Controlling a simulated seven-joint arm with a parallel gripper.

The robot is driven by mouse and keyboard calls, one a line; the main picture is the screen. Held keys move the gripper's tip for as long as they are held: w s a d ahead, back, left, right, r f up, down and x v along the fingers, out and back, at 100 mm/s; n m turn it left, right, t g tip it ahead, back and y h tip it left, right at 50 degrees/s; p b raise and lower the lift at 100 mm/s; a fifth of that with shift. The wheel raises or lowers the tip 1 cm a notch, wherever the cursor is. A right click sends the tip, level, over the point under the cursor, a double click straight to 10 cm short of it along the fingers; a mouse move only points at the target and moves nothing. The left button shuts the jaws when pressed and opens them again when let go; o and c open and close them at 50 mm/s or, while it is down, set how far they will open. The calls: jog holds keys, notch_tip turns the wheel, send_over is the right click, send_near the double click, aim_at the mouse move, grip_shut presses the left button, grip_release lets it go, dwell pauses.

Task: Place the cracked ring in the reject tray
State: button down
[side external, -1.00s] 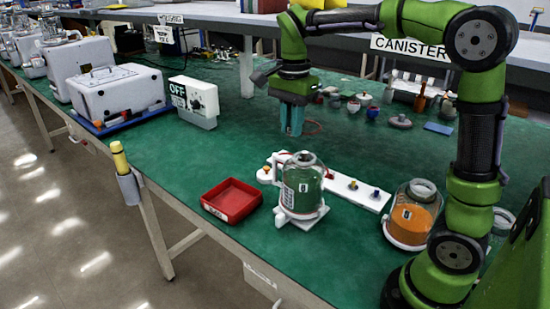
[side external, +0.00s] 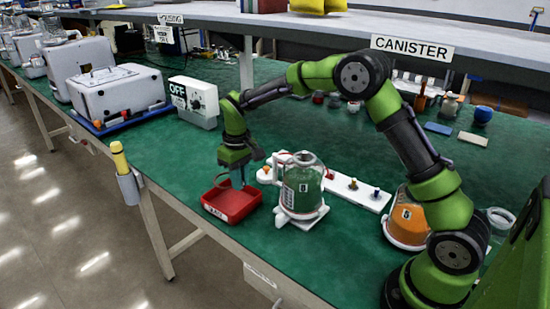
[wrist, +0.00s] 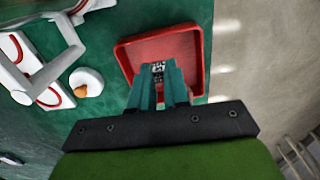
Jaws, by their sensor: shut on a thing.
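The red reject tray (side external: 240,213) sits near the front edge of the green bench, left of the clear canister. My gripper (side external: 238,183) points down over the tray, its fingertips close above or just inside it. The crack itself is too small to see. In the wrist view my gripper (wrist: 159,75) lies over the tray (wrist: 190,50), and the fingers hide most of the ring.
A canister with green contents (side external: 302,187) stands on a white base just right of the tray. A white strip with knobs (side external: 350,188) lies behind it. A canister with orange contents (side external: 407,220) is near my base. A white OFF box (side external: 195,102) stands behind left. Bench left of the tray is clear.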

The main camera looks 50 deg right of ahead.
notch_tip(320, 180, down, 7)
jog(key=shift+f, duration=0.2)
jog(key=shift+f, duration=0.1)
jog(key=c, duration=1.1)
grip_release()
